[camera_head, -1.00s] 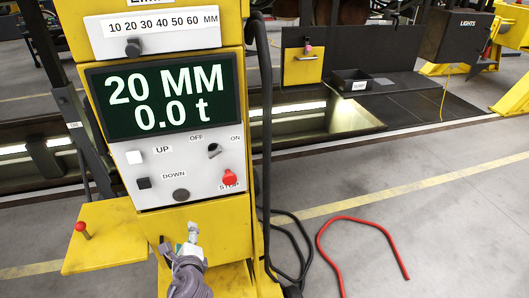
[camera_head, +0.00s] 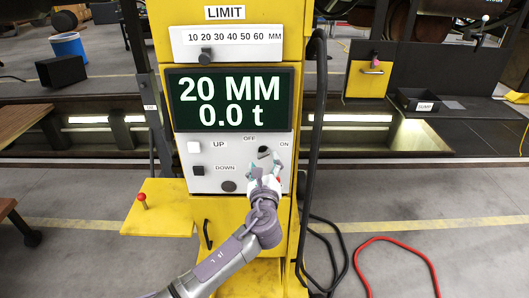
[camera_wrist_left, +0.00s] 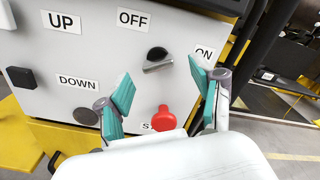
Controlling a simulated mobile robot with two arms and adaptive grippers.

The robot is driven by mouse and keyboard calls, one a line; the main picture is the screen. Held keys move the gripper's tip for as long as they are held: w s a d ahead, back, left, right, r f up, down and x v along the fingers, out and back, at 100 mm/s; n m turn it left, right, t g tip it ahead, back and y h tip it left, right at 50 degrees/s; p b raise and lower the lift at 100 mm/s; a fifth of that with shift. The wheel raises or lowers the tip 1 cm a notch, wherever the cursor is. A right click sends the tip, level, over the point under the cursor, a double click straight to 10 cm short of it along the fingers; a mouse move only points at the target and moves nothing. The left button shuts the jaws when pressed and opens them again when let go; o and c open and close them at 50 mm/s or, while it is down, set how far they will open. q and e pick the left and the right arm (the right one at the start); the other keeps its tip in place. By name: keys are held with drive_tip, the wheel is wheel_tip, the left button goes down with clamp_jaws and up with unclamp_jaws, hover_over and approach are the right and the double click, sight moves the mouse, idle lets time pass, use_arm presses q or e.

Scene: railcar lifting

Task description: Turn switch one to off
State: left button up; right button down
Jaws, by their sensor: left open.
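The rotary switch (camera_head: 265,152) is a black knob on the white control panel (camera_head: 214,180) of the yellow lifting column, between the OFF and ON labels. In the left wrist view the knob (camera_wrist_left: 157,58) has a grey bar handle, which points toward the ON label (camera_wrist_left: 203,53). My left gripper (camera_head: 264,170) is in front of the panel, just below the switch. In the left wrist view its teal-padded fingers (camera_wrist_left: 162,95) are spread, with the knob beyond and between them, not gripped. My right gripper is not in view.
The red stop button (camera_wrist_left: 163,119) sits below the switch, between my left fingers in the wrist view. UP (camera_head: 194,147) and DOWN (camera_head: 198,170) buttons are left on the panel. A yellow shelf with a red-knobbed lever (camera_head: 142,201) juts out at left. Black cables hang at right.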

sight(264, 157)
use_arm(q)
drive_tip(key=shift+w+a, duration=0.1)
drive_tip(key=shift+w, duration=1.95)
drive_tip(key=c, duration=1.1)
drive_tip(key=shift+f+n+b, duration=0.3)
drive_tip(key=shift+n+b, duration=0.7)
drive_tip(key=shift+c, duration=0.2)
drive_tip(key=n+b, duration=0.7)
drive_tip(key=shift+n, duration=0.3)
drive_tip(key=shift+r+n+b, duration=0.1)
drive_tip(key=shift+n+b, duration=0.65)
drive_tip(key=shift+n, duration=0.35)
